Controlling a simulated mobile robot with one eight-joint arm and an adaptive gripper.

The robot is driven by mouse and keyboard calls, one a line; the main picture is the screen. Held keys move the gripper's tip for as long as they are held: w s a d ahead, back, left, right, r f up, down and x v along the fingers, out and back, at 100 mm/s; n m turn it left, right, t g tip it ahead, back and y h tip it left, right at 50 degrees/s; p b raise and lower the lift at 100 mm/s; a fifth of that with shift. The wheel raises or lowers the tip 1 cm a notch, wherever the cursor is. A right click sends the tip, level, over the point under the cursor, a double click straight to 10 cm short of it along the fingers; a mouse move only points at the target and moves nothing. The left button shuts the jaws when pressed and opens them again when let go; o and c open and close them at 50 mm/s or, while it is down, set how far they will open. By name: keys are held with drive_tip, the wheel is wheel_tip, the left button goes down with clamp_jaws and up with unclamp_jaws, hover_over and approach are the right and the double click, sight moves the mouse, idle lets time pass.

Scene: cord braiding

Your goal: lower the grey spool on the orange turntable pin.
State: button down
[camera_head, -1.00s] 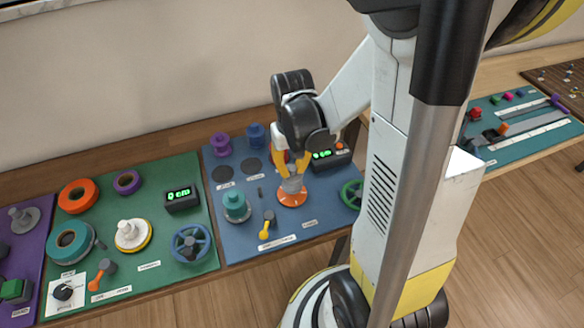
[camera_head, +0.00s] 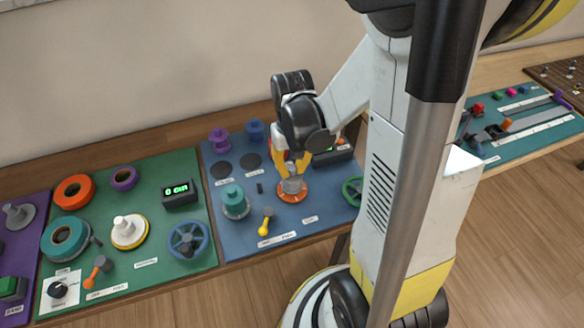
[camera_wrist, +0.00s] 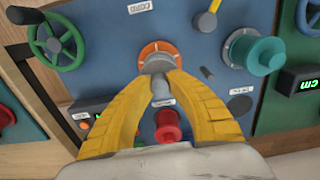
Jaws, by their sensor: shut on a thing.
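The grey spool (camera_head: 292,185) is upright at the orange turntable (camera_head: 281,193) on the blue board. My gripper (camera_head: 292,172) is above it, with its yellow fingers shut on the spool's upper part. In the wrist view, the fingertips (camera_wrist: 160,78) meet on the grey spool (camera_wrist: 158,64), whose wide end lies over the middle of the orange turntable (camera_wrist: 150,47). The turntable pin is hidden by the spool. I cannot tell whether the spool touches the turntable.
A teal spool (camera_head: 234,201) and a yellow-handled lever (camera_head: 265,224) stand close left. Purple (camera_head: 219,140) and blue (camera_head: 255,131) spools stand behind. A red spool (camera_wrist: 168,124) is near the fingers in the wrist view. A green handwheel (camera_head: 352,190) is right.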

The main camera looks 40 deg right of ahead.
drive_tip(key=shift+f, duration=0.1)
drive_tip(key=shift+f+b, duration=0.8)
drive_tip(key=c, duration=1.3)
unclamp_jaws()
drive_tip(key=shift+r, duration=0.1)
wheel_tip(320, 180, up, 8)
drive_tip(key=p, duration=0.6)
drive_tip(key=shift+p, duration=0.3)
